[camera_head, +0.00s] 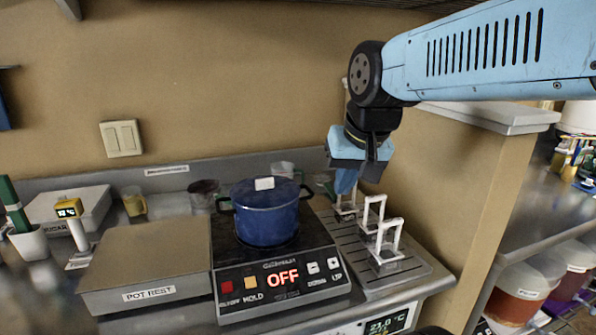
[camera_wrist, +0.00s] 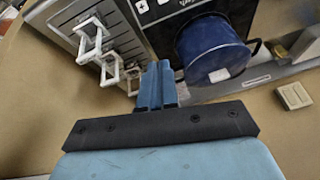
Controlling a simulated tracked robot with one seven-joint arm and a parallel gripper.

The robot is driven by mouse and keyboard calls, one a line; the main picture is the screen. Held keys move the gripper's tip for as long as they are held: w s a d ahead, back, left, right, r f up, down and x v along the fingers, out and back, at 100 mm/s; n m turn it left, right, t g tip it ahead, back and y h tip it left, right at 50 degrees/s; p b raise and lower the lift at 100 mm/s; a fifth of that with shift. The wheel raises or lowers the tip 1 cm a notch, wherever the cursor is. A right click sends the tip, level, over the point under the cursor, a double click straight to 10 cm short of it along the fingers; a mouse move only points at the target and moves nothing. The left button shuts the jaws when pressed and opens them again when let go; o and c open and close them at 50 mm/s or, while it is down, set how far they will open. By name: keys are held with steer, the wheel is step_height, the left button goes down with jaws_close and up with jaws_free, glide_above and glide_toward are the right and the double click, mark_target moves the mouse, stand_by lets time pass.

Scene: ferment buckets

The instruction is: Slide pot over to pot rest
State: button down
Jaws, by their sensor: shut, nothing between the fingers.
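The pot (camera_head: 266,212) is dark blue, with a lid and dark side handles. It stands upright on the black cooker (camera_head: 277,294), whose display reads OFF. The pot also shows in the wrist view (camera_wrist: 212,52), at the upper right. The pot rest (camera_head: 150,265) is a flat grey-brown block with a POT REST label, left of the cooker. Its top is bare. My gripper (camera_head: 346,190) is to the right of the pot, apart from it, near the back of the drain tray. Its blue fingers (camera_wrist: 158,68) are together with nothing between them.
A drain tray (camera_head: 418,272) with white upright frames stands right of the cooker, close under my gripper. A wall partition (camera_head: 465,180) is further right. Cups (camera_head: 134,202) and a sugar box (camera_head: 75,208) stand behind and left. The pot rest's left edge touches no object.

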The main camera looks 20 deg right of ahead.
steer(key=w+d+r+m+g+y, duration=0.1)
steer(key=w+d+m+g, duration=0.15)
steer(key=w+m, duration=0.7)
steer(key=w+d+r+m+g+y, duration=0.15)
steer(key=w+d+m, duration=0.35)
steer(key=w, duration=0.7)
steer(key=shift+m+g, duration=0.4)
steer(key=shift+m, duration=0.15)
steer(key=a+f, duration=0.2)
steer(key=f, duration=0.1)
steer(key=a+f, duration=0.2)
steer(key=f, duration=0.1)
steer(key=a+f, duration=0.2)
steer(key=f, duration=0.2)
steer(key=shift+w+a, duration=0.1)
steer(key=shift+w, duration=0.05)
steer(key=shift+a, duration=0.75)
